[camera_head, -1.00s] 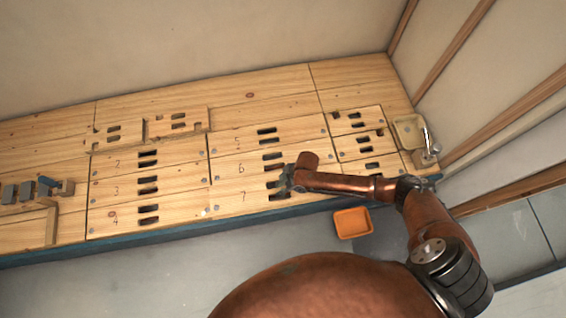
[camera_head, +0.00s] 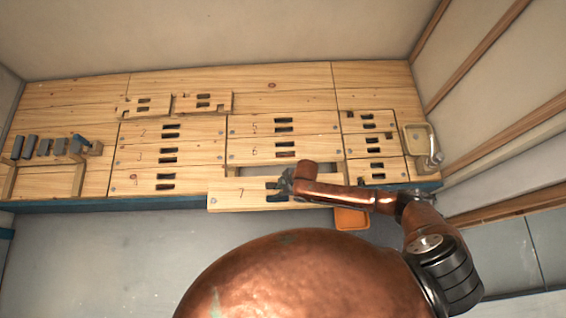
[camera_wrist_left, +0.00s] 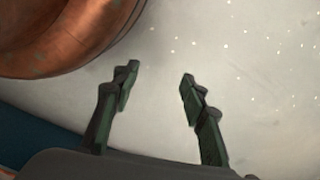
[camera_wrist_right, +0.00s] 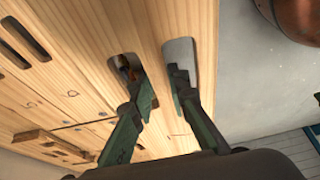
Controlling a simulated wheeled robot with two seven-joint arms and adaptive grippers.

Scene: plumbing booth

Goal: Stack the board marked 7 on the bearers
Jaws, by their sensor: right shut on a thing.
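The board marked 7 (camera_head: 232,197) is pulled out of its row toward me, its front edge past the bench's front edge. My right gripper (camera_head: 284,186) is shut on it at its two slots. In the right wrist view, its fingers (camera_wrist_right: 160,88) go into the two slots, with the wood between them. My left gripper (camera_wrist_left: 157,85) shows only in its own wrist view; it is open and empty above a pale floor. Wooden strips (camera_head: 78,180) on the bench at the far left may be the bearers; I cannot tell for sure.
Boards 5 and 6 (camera_head: 240,151) lie behind an open gap (camera_head: 262,170). Boards 2, 3 and 4 (camera_head: 130,185) lie to the left. Several grey blocks (camera_head: 45,147) stand near the strips. An orange tray (camera_head: 351,219) is at the bench front, partly covered.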

